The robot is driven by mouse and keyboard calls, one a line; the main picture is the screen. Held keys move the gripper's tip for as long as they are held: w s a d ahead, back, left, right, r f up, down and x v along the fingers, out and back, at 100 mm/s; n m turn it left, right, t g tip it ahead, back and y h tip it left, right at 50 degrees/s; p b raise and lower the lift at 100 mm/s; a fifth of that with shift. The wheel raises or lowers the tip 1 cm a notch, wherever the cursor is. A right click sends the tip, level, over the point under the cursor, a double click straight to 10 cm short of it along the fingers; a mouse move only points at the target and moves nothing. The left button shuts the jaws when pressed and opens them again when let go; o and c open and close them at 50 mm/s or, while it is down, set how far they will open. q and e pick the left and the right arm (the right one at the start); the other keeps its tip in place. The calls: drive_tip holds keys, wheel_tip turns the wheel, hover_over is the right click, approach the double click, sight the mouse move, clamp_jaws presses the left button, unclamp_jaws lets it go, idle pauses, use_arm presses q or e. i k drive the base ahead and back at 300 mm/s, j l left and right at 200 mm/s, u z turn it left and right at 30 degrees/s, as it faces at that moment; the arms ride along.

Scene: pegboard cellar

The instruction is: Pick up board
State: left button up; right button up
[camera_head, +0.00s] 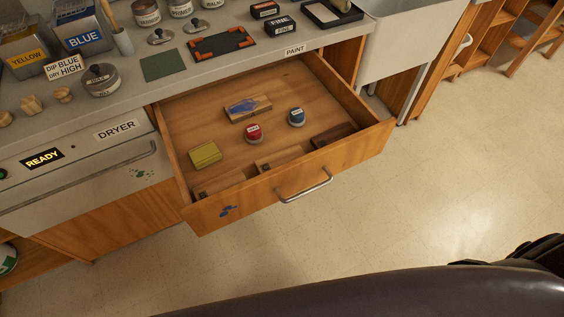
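No thing is labelled as the board, and I cannot tell which piece it is. The open drawer (285,190) marked PAINT holds several flat pieces. A wooden block with a blue smear (248,107) lies toward the back. A yellow block (205,155) lies at the left. A light wooden piece (279,159) and a dark brown piece (333,135) lie along the front wall, with another wooden piece (219,183) in the front left corner. Neither of my grippers can be made out; only dark parts of my body show along the bottom and at the lower right.
A red-lidded pot (253,133) and a blue-lidded pot (296,117) stand in the drawer. A dryer (85,165) is left. Floor in front is clear.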

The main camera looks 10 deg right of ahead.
sight(269, 162)
drive_tip(key=i+l+u, duration=0.15)
drive_tip(key=l, duration=0.45)
drive_tip(key=i+l+u, duration=0.2)
drive_tip(key=l, duration=0.45)
drive_tip(key=l+u, duration=0.15)
drive_tip(key=l, duration=0.5)
